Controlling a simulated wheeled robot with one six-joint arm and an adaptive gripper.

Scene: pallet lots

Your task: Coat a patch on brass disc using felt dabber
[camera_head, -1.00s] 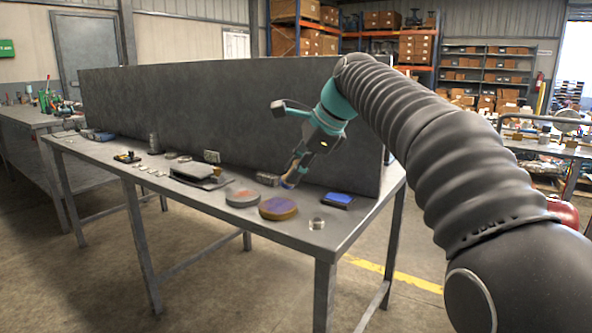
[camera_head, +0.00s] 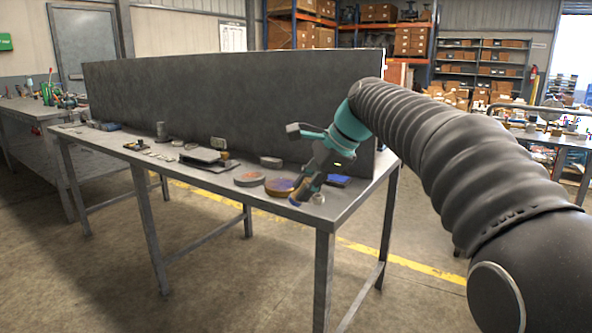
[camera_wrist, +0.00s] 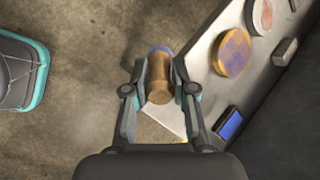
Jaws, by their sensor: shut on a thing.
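The brass disc (camera_head: 279,186) lies flat near the right end of the table; my gripper partly covers it in the head view. In the wrist view the brass disc (camera_wrist: 231,54) shows whole, with a purplish patch across its top. My gripper (camera_wrist: 160,74) is shut on the felt dabber (camera_wrist: 159,86), a brown cylinder with a blue-purple end pointing away from the jaws. In the head view my gripper (camera_head: 302,190) holds the dabber tilted at the table's front edge, apart from the disc in the wrist view.
A grey disc with a reddish patch (camera_head: 249,179) lies left of the brass one. A blue pad in a dark case (camera_wrist: 229,123) and a small grey block (camera_wrist: 285,51) lie nearby. A tall grey panel (camera_head: 220,100) backs the table.

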